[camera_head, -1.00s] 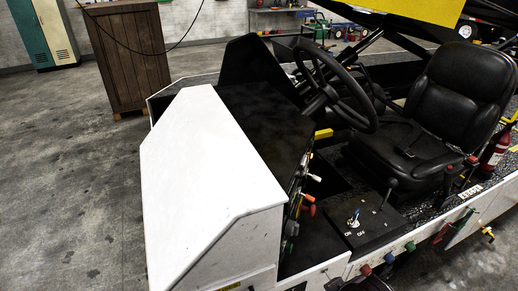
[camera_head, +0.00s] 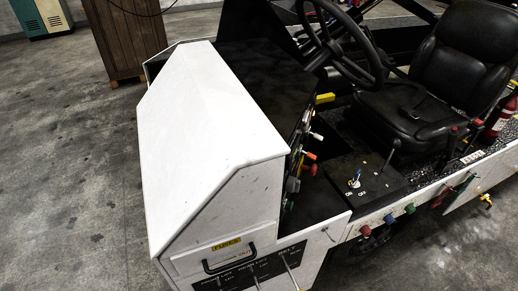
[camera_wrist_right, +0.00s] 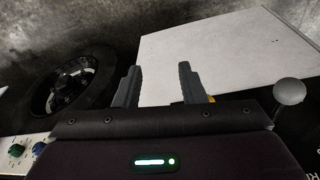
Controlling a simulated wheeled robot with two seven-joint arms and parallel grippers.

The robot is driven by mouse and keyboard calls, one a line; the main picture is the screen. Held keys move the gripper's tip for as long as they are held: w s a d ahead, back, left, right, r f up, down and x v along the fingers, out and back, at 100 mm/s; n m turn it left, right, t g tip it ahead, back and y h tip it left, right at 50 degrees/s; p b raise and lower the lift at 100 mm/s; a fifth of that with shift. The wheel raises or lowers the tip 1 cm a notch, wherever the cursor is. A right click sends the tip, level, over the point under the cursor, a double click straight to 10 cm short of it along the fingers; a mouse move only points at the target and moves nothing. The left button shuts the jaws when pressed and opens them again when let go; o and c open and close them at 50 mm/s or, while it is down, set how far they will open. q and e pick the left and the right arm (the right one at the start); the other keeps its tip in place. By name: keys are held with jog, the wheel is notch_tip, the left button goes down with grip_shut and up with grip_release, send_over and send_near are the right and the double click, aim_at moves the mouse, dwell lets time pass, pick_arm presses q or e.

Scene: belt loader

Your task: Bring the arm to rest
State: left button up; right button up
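My right gripper (camera_wrist_right: 158,85) shows in the right wrist view, with its two dark fingers apart and nothing between them. Beyond the fingers is a flat white panel (camera_wrist_right: 215,55) of the belt loader. A round grey lever knob (camera_wrist_right: 289,92) stands to the right of the fingers. Neither arm shows in the head view, and my left gripper is in no view. The belt loader's white front cover (camera_head: 205,130) fills the middle of the head view.
The loader has a black seat (camera_head: 440,85), a steering wheel (camera_head: 335,50) and coloured side knobs (camera_head: 388,219). A lever panel (camera_head: 255,272) is at the bottom. A wheel (camera_wrist_right: 68,85) is left of my right gripper. Bare floor (camera_head: 70,170) lies at left.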

jog(key=s+d+f+g+b, duration=0.1)
jog(key=s+f, duration=0.3)
jog(key=f, duration=0.5)
jog(key=s+f+b, duration=0.1)
jog(key=s+f, duration=0.4)
jog(key=f, duration=0.4)
jog(key=s+d+f+b, duration=0.2)
jog(key=s+f, duration=0.8)
jog(key=s, duration=0.2)
jog(key=shift+s+d+f+g, duration=0.2)
jog(key=shift+s+d+g, duration=0.1)
jog(key=shift+d, duration=0.1)
